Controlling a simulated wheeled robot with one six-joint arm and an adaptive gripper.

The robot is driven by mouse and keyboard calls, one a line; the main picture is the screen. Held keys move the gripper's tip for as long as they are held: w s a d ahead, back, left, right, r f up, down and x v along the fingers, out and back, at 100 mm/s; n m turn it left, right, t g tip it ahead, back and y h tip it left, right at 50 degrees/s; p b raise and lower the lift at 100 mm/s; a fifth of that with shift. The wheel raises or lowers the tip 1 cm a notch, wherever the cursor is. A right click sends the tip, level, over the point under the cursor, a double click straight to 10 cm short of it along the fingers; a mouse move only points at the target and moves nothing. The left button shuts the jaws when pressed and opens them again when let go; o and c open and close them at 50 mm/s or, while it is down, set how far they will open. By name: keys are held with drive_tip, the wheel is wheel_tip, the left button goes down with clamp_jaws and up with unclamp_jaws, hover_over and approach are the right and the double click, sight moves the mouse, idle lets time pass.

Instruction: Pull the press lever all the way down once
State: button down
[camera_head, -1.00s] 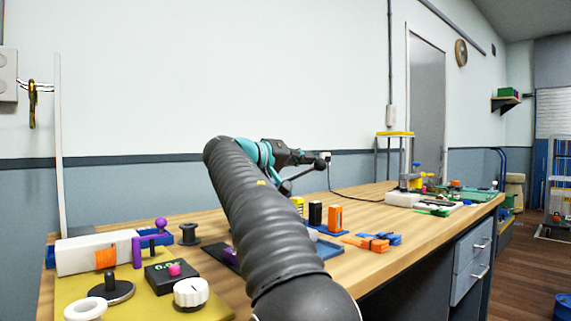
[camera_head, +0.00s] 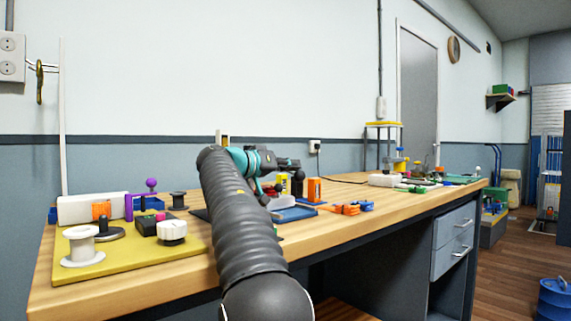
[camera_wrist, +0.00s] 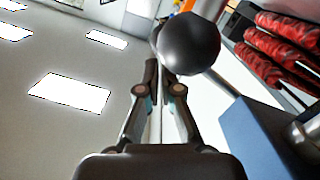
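The press lever's round black knob (camera_wrist: 188,43) is large in the wrist view, just past my gripper's fingertips and slightly right of them. In the head view the knob (camera_head: 298,176) is small and dark at the end of my gripper (camera_head: 287,163), above the bench. My gripper (camera_wrist: 161,80) has its two fingers close together, with only a thin slit between them and nothing held there. I cannot tell whether the fingertips touch the knob. The press body is mostly hidden behind my arm.
An orange box (camera_head: 314,190), orange and blue clamps (camera_head: 352,208) and a blue tray (camera_head: 293,214) are on the bench right of my arm. A yellow board (camera_head: 110,262) with dials and a white spool (camera_head: 82,247) is at left. The bench's right front is clear.

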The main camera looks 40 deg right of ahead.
drive_tip(key=shift+w+a+f, duration=0.1)
drive_tip(key=shift+w+f, duration=0.05)
drive_tip(key=shift+f, duration=0.5)
drive_tip(key=shift+w+a, duration=0.1)
drive_tip(key=shift+a, duration=0.1)
wheel_tip(320, 180, up, 5)
drive_tip(key=p, duration=0.5)
drive_tip(key=a+b, duration=0.1)
drive_tip(key=a, duration=0.9)
drive_tip(key=shift+a+r, duration=0.3)
drive_tip(key=shift+a, duration=0.1)
